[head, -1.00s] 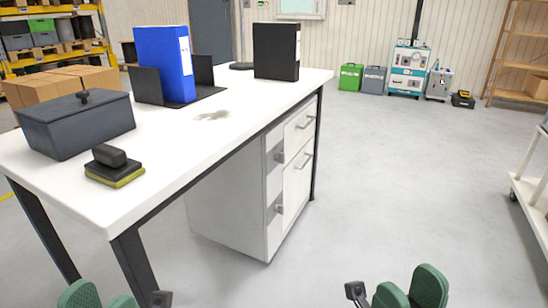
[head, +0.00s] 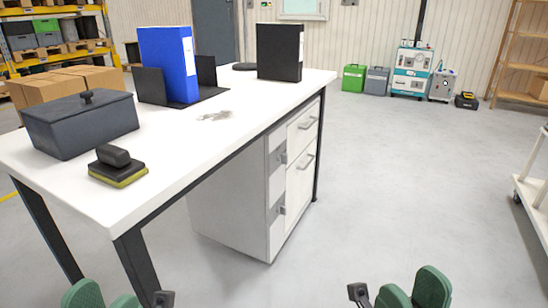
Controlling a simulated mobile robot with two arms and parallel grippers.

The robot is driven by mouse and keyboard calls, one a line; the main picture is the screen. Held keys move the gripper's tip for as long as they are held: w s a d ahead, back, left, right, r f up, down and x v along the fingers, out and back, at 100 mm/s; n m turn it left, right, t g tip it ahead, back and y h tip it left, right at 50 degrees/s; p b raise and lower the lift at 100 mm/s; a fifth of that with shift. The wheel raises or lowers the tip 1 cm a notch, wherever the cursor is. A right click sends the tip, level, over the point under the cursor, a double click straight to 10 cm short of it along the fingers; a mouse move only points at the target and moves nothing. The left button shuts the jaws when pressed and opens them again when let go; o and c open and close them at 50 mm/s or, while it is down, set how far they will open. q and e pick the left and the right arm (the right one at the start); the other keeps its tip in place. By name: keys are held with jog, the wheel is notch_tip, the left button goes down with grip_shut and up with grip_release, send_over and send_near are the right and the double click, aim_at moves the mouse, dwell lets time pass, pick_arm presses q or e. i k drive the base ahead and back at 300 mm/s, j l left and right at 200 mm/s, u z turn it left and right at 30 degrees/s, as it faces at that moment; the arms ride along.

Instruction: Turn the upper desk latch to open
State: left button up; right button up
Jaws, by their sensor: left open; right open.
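The white desk (head: 190,135) has a white drawer cabinet (head: 228,200) under its far right end. The cabinet front faces right, with an upper and a lower drawer with bar handles. The upper latch (head: 283,156) is a small grey knob on a grey plate at the front's near edge. The lower latch (head: 282,210) sits below it. How far either latch is turned is too small to tell. My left gripper (head: 112,298) and my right gripper (head: 412,292) show green fingers at the bottom edge, both open and empty, well short of the cabinet.
On the desk are a dark lidded box (head: 80,125), a stamp-like block (head: 117,166), a blue binder (head: 165,65), a black binder (head: 279,52) and keys (head: 214,116). A white cart (head: 530,190) stands at right. The floor (head: 400,180) between is clear.

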aim_at(283, 158)
jog(key=i+l+u, duration=0.1)
jog(key=u, duration=0.3)
jog(key=l+u, duration=0.2)
jog(key=u, duration=0.2)
jog(key=i+l+u, duration=0.15)
jog(key=l, duration=0.35)
jog(key=i+l+u, duration=0.1)
jog(key=l, duration=0.45)
jog(key=i+l+u, duration=0.15)
jog(key=l, duration=0.35)
jog(key=i+l+u, duration=0.15)
jog(key=l, duration=0.4)
jog(key=i+l, duration=0.2)
